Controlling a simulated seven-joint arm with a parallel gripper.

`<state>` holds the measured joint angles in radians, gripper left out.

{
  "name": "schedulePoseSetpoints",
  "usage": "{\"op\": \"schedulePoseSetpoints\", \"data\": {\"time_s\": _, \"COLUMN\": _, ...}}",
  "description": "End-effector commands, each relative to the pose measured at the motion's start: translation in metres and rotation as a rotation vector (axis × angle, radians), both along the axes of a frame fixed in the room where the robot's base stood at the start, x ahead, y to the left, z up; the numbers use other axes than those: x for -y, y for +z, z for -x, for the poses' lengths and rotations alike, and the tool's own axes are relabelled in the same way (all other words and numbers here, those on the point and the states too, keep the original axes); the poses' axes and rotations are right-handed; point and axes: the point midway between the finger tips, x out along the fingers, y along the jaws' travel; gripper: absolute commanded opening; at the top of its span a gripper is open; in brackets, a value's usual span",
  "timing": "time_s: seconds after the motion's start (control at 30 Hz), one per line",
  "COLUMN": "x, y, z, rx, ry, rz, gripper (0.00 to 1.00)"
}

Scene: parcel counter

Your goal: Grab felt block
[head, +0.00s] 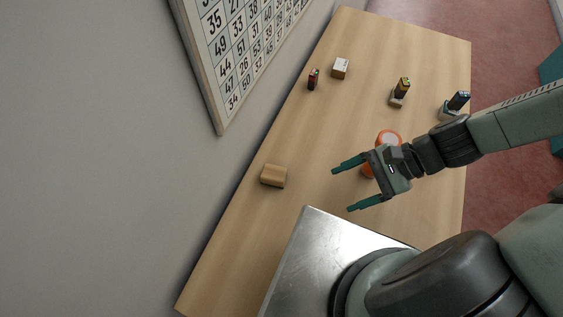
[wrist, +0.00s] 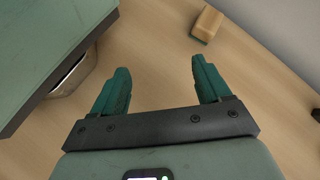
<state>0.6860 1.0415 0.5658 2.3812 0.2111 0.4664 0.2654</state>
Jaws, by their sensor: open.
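The felt block (head: 274,175) is a small tan block lying on the wooden counter near its wall-side edge, left of my gripper in the head view. It also shows at the top of the wrist view (wrist: 208,22), where a thin green layer is visible along its lower edge. My gripper (head: 350,186) is open and empty, with its green fingers pointing left, apart from the block. In the wrist view, my gripper's two fingers (wrist: 157,75) are spread wide with bare counter between them.
An orange round item (head: 388,138) is partly hidden behind my gripper. A small box (head: 340,68), a red-black item (head: 313,79) and two block-based items (head: 398,97) (head: 449,110) stand farther up the counter (head: 330,130). A number board (head: 240,45) is on the wall. Counter between gripper and block is clear.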

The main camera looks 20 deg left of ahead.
Motion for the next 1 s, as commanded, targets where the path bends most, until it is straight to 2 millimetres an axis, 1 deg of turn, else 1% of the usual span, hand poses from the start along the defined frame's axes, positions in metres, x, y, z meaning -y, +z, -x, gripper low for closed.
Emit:
{"op": "schedulePoseSetpoints", "data": {"time_s": 0.03, "x": -0.012, "y": -0.006, "z": 0.006, "rx": -0.040, "ry": -0.040, "rz": -0.052, "gripper": 0.77}}
{"op": "schedulePoseSetpoints", "data": {"time_s": 0.1, "x": -0.028, "y": -0.010, "z": 0.010, "rx": -0.086, "ry": -0.094, "rz": -0.110, "gripper": 0.77}}
{"op": "schedulePoseSetpoints", "data": {"time_s": 0.17, "x": -0.040, "y": -0.013, "z": 0.011, "rx": -0.125, "ry": -0.148, "rz": -0.155, "gripper": 0.77}}
{"op": "schedulePoseSetpoints", "data": {"time_s": 0.2, "x": -0.047, "y": -0.016, "z": 0.009, "rx": -0.155, "ry": -0.203, "rz": -0.172, "gripper": 0.77}}
{"op": "schedulePoseSetpoints", "data": {"time_s": 0.3, "x": -0.059, "y": -0.026, "z": 0.001, "rx": -0.239, "ry": -0.359, "rz": -0.188, "gripper": 0.77}}
{"op": "schedulePoseSetpoints", "data": {"time_s": 0.4, "x": -0.068, "y": -0.032, "z": -0.007, "rx": -0.309, "ry": -0.474, "rz": -0.198, "gripper": 0.77}}
{"op": "schedulePoseSetpoints", "data": {"time_s": 0.5, "x": -0.072, "y": -0.036, "z": -0.012, "rx": -0.353, "ry": -0.542, "rz": -0.203, "gripper": 0.77}}
{"op": "schedulePoseSetpoints", "data": {"time_s": 0.57, "x": -0.076, "y": -0.038, "z": -0.013, "rx": -0.365, "ry": -0.559, "rz": -0.205, "gripper": 0.77}}
{"op": "schedulePoseSetpoints", "data": {"time_s": 0.63, "x": -0.084, "y": -0.041, "z": -0.012, "rx": -0.371, "ry": -0.565, "rz": -0.206, "gripper": 0.77}}
{"op": "schedulePoseSetpoints", "data": {"time_s": 0.83, "x": -0.113, "y": -0.053, "z": -0.006, "rx": -0.373, "ry": -0.563, "rz": -0.205, "gripper": 0.77}}
{"op": "schedulePoseSetpoints", "data": {"time_s": 0.9, "x": -0.120, "y": -0.056, "z": -0.005, "rx": -0.371, "ry": -0.562, "rz": -0.205, "gripper": 0.77}}
{"op": "schedulePoseSetpoints", "data": {"time_s": 1.0, "x": -0.125, "y": -0.059, "z": -0.005, "rx": -0.369, "ry": -0.564, "rz": -0.203, "gripper": 0.77}}
